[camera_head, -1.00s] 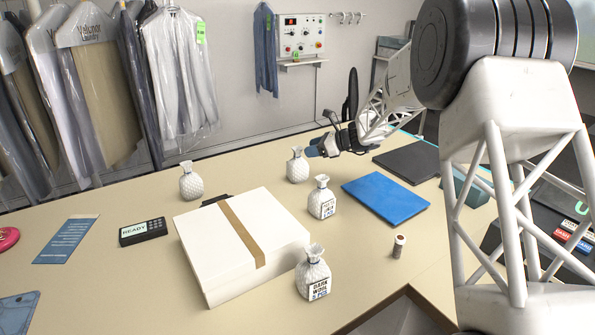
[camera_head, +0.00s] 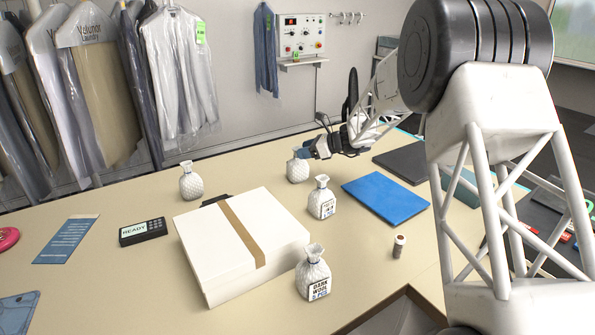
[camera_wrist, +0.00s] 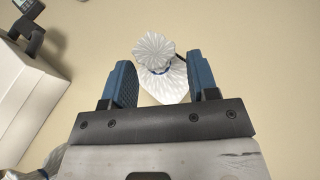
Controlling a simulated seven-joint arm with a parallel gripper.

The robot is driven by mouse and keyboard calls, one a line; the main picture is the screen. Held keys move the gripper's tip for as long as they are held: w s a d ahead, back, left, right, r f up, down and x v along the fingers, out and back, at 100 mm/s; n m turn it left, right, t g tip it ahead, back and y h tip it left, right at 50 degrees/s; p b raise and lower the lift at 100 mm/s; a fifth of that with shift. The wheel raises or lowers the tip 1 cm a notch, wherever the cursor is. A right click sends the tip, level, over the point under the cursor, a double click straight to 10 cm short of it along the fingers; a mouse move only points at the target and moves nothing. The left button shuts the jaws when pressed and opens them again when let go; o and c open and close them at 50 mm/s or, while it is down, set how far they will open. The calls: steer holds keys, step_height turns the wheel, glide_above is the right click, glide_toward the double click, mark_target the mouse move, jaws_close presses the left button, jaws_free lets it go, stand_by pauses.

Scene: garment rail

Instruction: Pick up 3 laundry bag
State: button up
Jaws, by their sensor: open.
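Several small white quilted laundry bags with tied necks stand upright on the beige table. One bag (camera_head: 297,170) is at the back, beside my gripper (camera_head: 306,151). In the wrist view this bag (camera_wrist: 160,70) sits between the two blue fingers of my open gripper (camera_wrist: 162,85), with a gap on both sides. A second bag (camera_head: 191,184) stands behind the white box. A labelled bag (camera_head: 321,203) stands right of the box. Another labelled bag, reading "DARK WOOL" (camera_head: 313,276), stands at the box's front right corner.
A white box with a tan band (camera_head: 205,245) fills the table's middle. A blue folder (camera_head: 386,199) and a dark pad (camera_head: 408,162) lie to the right. A small cylinder (camera_head: 398,246) stands near the front. A "READY" device (camera_head: 143,232) lies left.

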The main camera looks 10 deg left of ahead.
mark_target(293, 161)
steer(key=shift+s+x, duration=0.1)
steer(key=shift+x, duration=1.2)
steer(key=shift+s+x, duration=0.15)
steer(key=shift+x, duration=1.15)
steer(key=shift+f, duration=0.15)
jaws_close()
